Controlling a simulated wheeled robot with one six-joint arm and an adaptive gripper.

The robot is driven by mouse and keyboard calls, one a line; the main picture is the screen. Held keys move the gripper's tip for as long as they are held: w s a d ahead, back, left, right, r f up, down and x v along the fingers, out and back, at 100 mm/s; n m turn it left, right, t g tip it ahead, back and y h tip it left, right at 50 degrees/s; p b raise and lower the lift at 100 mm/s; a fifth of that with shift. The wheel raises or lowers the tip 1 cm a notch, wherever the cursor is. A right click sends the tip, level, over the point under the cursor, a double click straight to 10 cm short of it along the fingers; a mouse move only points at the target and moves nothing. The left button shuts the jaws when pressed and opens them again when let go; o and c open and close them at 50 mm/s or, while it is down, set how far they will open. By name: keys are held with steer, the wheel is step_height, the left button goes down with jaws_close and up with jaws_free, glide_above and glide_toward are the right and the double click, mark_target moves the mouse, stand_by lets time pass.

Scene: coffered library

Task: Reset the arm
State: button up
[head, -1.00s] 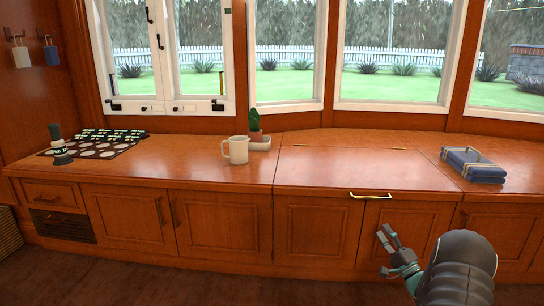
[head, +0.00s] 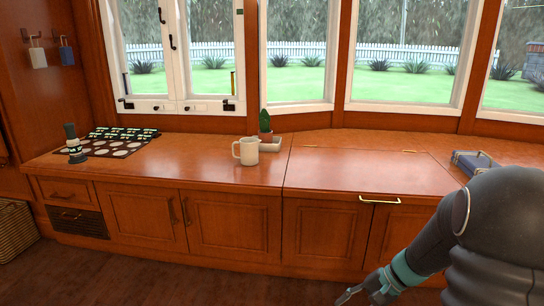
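My gripper (head: 358,294) is low at the bottom edge of the head view, in front of the cabinet doors and below the counter. It is small and partly cut off by the frame, and I cannot tell whether its fingers are apart. No object shows in it. My dark arm with a teal band fills the lower right and hides part of the cabinet and counter there.
The wooden window counter (head: 215,174) bears a cream mug (head: 246,151), a potted cactus (head: 265,127) on a white tray, a dark-handled stamp (head: 74,146) and a mat of round discs (head: 120,148). A strapped blue bundle (head: 470,162) is partly hidden. A brass handle (head: 380,200) juts from the counter front.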

steer(key=s+a+r+n+t+h+p, duration=0.1)
steer(key=s+r+n+t+h+p, duration=0.1)
steer(key=s+r, duration=0.7)
steer(key=s+a+r+n+t+h+p, duration=0.2)
steer(key=s+r+n+h+p, duration=0.3)
steer(key=s+r, duration=0.4)
step_height(320, 180, up, 7)
steer(key=shift+a+r+n+t+h, duration=0.1)
steer(key=shift+a+n+t+h, duration=0.2)
steer(key=shift+n+t+h, duration=0.25)
